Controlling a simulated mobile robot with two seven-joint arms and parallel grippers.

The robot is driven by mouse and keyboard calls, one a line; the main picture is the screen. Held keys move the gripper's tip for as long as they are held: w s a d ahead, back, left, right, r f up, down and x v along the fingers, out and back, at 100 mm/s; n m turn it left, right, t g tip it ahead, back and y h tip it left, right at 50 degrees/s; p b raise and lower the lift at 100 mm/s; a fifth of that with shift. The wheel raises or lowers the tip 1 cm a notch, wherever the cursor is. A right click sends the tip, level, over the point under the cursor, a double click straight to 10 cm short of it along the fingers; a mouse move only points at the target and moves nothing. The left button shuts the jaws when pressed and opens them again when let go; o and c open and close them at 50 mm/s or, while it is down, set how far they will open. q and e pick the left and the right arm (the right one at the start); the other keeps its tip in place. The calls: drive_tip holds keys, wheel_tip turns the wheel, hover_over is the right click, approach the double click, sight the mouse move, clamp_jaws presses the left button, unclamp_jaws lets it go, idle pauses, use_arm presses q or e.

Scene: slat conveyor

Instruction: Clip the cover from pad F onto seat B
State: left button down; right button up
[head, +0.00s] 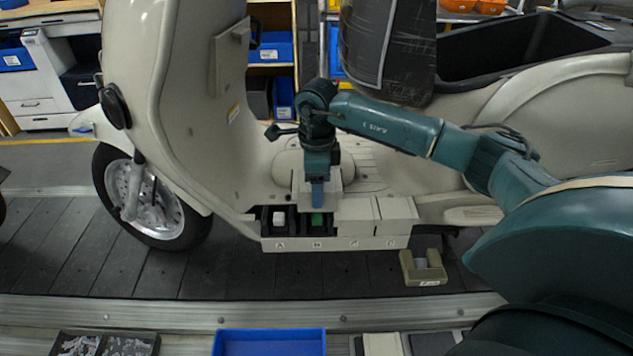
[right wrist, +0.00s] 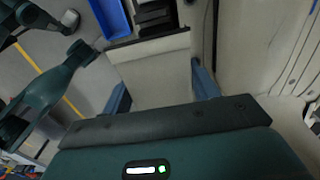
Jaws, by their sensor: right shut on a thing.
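My right gripper (head: 317,203) is shut on a light grey cover (head: 333,203), held above the row of seats. The cover also shows between the two blue fingers in the right wrist view (right wrist: 155,68). Seat B (head: 317,233) is a black open bay with a green item inside, just below and in front of the cover. The cover looks apart from the seat, but the exact gap cannot be told. Pad F (head: 423,279), an olive holder at the right, has no cover on it. My left gripper is not in view.
Seat A (head: 279,230), left of B, is open with a white item inside. Light grey covers close the two right seats (head: 375,218). The scooter's front panel (head: 190,100) rises at the left. A blue tray (head: 268,342) lies at the front edge.

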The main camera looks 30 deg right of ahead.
sight(316, 215)
drive_tip(key=shift+f+b, duration=0.75)
drive_tip(key=shift+f, duration=0.5)
drive_tip(key=shift+f+b, duration=0.35)
drive_tip(key=shift+f, duration=0.05)
drive_tip(key=shift+f+b, duration=0.45)
drive_tip(key=shift+f, duration=0.2)
drive_tip(key=shift+f+b, duration=0.45)
drive_tip(key=shift+f, duration=0.45)
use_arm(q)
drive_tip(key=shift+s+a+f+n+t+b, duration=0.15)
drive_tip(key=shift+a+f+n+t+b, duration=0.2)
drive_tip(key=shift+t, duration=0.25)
use_arm(e)
drive_tip(key=shift+f, duration=0.2)
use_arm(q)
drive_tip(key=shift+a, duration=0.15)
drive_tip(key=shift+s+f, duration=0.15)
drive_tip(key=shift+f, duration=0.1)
use_arm(e)
drive_tip(key=shift+f, duration=0.3)
use_arm(q)
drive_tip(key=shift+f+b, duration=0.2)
drive_tip(key=shift+b, duration=0.25)
use_arm(e)
drive_tip(key=shift+f, duration=0.25)
